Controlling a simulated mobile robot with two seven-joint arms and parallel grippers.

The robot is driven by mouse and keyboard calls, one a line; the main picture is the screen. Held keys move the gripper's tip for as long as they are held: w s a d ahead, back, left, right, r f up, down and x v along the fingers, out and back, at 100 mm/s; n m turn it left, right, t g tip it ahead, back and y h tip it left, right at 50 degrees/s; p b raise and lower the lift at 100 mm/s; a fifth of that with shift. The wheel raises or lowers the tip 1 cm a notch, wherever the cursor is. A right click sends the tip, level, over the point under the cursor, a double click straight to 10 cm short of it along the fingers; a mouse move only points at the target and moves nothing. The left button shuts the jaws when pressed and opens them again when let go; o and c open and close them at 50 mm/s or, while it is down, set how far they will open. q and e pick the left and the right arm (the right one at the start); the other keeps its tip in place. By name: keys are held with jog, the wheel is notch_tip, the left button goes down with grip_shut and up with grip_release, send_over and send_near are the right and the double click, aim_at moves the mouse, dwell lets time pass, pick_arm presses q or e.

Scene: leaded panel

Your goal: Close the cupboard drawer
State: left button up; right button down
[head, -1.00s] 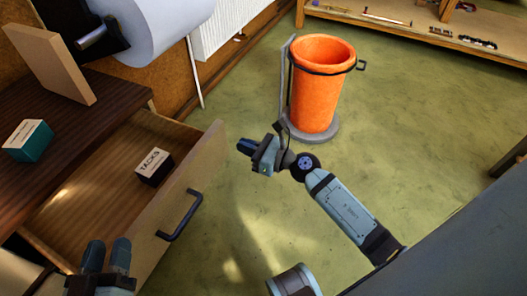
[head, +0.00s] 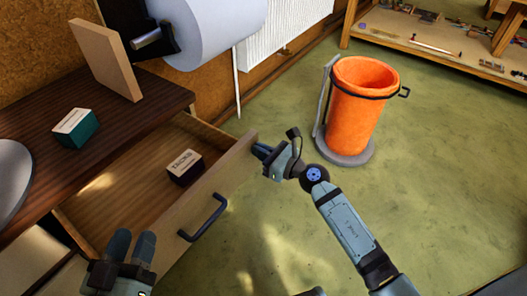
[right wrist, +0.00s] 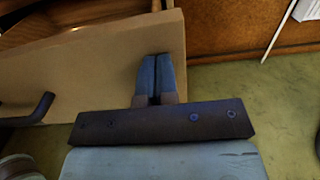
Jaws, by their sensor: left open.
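The cupboard drawer (head: 140,184) stands pulled out. Its pale wooden front (head: 237,166) carries a dark bar handle (head: 205,219). A dark box marked TACKS (head: 185,167) lies inside. My right gripper (head: 259,151) is at the far right end of the drawer front, touching or very near it. In the right wrist view its fingers (right wrist: 155,60) are together with nothing between them, set against the pale front (right wrist: 80,72). My left gripper (head: 131,238) is open and empty near the drawer's near left end, left of the handle.
The dark cupboard top (head: 60,155) bears a teal box (head: 76,128) and an upright wooden board (head: 108,60). A large paper roll (head: 210,30) hangs above. An orange bin (head: 360,110) stands on the green floor to the right. The floor before the drawer is mostly clear.

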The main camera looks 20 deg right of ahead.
send_near(198, 119)
jog(key=w, duration=0.2)
jog(key=x, duration=0.2)
jog(key=b+x, duration=0.1)
jog(key=x, duration=0.2)
jog(key=f+b+x, duration=0.1)
jog(key=x, duration=0.2)
jog(key=shift+s+a, duration=0.1)
jog(key=shift+a, duration=0.15)
jog(key=shift+w+a+b, duration=0.3)
jog(key=shift+w, duration=0.2)
pick_arm(q)
jog(key=shift+s+d+r+t+h, duration=0.3)
jog(key=shift+d+r+h, duration=0.2)
jog(key=shift+d, duration=0.1)
pick_arm(e)
jog(key=shift+r, duration=0.3)
